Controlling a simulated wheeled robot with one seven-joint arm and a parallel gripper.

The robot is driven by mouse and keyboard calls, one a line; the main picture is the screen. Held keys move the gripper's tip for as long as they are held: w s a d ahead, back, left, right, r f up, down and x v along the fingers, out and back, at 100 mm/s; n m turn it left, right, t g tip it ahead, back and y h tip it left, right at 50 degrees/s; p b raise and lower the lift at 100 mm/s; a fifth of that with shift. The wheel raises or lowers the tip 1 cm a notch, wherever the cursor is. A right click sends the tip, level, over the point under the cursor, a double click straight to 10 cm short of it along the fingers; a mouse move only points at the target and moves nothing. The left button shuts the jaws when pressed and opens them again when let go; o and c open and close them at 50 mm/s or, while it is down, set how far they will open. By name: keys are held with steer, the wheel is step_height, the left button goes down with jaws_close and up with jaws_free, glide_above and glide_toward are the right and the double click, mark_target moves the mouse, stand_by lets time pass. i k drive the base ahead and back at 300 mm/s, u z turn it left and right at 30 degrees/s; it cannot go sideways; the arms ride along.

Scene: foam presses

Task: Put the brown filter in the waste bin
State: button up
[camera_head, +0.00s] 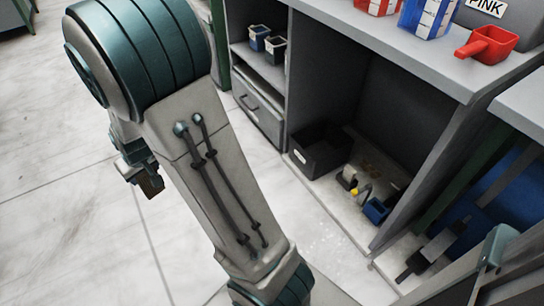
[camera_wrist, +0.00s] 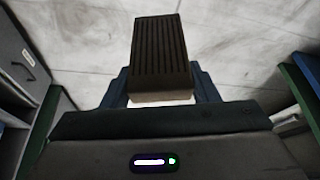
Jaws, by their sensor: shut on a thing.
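The brown filter (camera_wrist: 160,55) is a dark brown ribbed block in the wrist view, with a pale lower edge. My gripper (camera_wrist: 162,88) is shut on it, with a finger on each side. In the head view the brown filter (camera_head: 152,185) shows small below my gripper (camera_head: 138,172), at the left, held above the pale floor.
A counter (camera_head: 395,45) holds striped containers (camera_head: 428,15) and a red scoop (camera_head: 488,45). Small items, including a blue box (camera_head: 376,211), lie right of the black bin. A shelf with small cups (camera_head: 268,40) stands behind. The pale floor (camera_head: 60,200) at the left is clear.

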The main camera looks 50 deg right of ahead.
mark_target(318, 158)
steer(key=u, duration=0.2)
steer(key=i, duration=1.3)
steer(key=z, duration=3.3)
steer(key=i, duration=1)
steer(key=z, duration=0.05)
